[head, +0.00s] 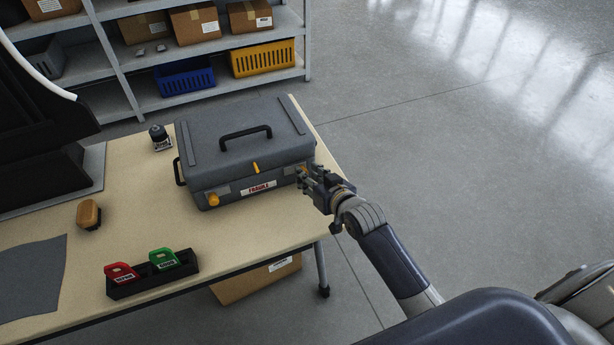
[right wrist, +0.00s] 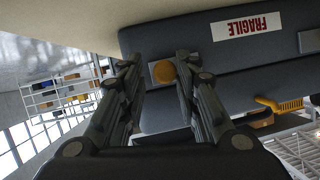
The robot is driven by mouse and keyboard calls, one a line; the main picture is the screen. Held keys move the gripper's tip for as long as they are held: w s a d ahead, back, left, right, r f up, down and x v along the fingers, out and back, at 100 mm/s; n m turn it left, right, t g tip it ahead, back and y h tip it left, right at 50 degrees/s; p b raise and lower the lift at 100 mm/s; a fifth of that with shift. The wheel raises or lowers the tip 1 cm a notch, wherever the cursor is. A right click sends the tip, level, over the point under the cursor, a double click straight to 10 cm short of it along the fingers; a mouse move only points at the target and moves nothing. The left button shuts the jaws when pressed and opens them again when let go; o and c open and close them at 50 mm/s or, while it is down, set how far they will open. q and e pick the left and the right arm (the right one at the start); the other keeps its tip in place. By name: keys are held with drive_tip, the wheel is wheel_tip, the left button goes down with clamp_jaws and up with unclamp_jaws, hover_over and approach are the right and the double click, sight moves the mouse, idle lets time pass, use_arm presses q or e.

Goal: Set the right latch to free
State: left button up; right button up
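A grey case (head: 238,150) with a black top handle lies closed on the table. Its front has an orange left latch knob (head: 212,199), an orange middle tab (head: 255,167) and a FRAGILE label (head: 260,187). My right gripper (head: 306,174) is at the front right of the case, over the right latch, which it mostly hides in the head view. In the right wrist view, the round orange knob of the right latch (right wrist: 163,72) shows between the two spread fingers (right wrist: 158,64). I cannot tell whether they touch it. My left gripper is not in view.
Shelves with boxes stand behind. The floor on the right is clear.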

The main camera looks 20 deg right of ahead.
drive_tip(key=v, duration=1.2)
idle(0.6)
